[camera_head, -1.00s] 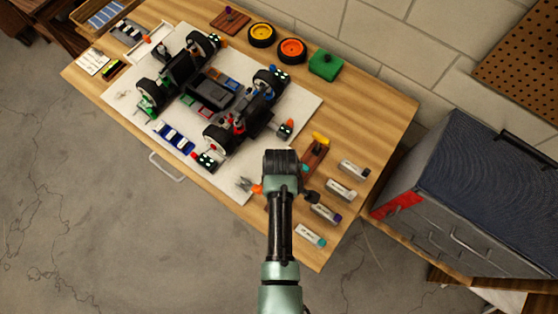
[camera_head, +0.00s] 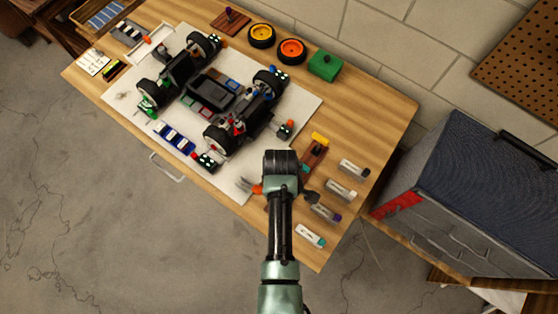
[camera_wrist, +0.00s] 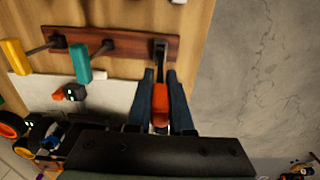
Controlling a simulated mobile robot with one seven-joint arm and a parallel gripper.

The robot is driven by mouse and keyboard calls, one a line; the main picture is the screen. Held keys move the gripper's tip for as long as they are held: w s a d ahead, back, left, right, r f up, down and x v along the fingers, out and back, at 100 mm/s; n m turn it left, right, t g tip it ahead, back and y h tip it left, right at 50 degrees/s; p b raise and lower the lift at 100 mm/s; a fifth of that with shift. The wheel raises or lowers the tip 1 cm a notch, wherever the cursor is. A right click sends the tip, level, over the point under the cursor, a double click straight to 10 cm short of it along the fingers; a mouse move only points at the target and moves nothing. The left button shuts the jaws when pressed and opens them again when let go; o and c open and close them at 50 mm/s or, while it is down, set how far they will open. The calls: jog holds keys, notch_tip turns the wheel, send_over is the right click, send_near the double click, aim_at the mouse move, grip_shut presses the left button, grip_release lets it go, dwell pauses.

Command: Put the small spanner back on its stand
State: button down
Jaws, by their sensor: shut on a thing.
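The small spanner has an orange handle (camera_wrist: 160,117) and a dark head (camera_wrist: 160,53). My gripper (camera_wrist: 161,84) is shut on the orange handle in the wrist view. The spanner's head overlaps the right end of the wooden stand (camera_wrist: 120,43); I cannot tell whether it is around a peg there or only in front of it. A yellow-handled tool (camera_wrist: 15,57) and a teal-handled tool (camera_wrist: 81,64) are at the stand's other pegs. In the head view the stand (camera_head: 316,155) is right of my wrist, which hides most of the spanner.
A car chassis (camera_head: 210,90) lies on a white mat (camera_head: 235,175) left of my arm. Several small labelled blocks lie along the table's right edge, such as one white block (camera_head: 311,236). A dark-topped cabinet (camera_head: 480,180) stands right of the table.

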jog(key=shift+f+b, duration=1.35)
jog(key=shift+f, duration=0.6)
dwell(0.5)
jog(key=c, duration=0.7)
grip_release()
jog(key=shift+c, duration=0.2)
notch_tip(320, 180, up, 13)
jog(key=shift+s+d, duration=0.1)
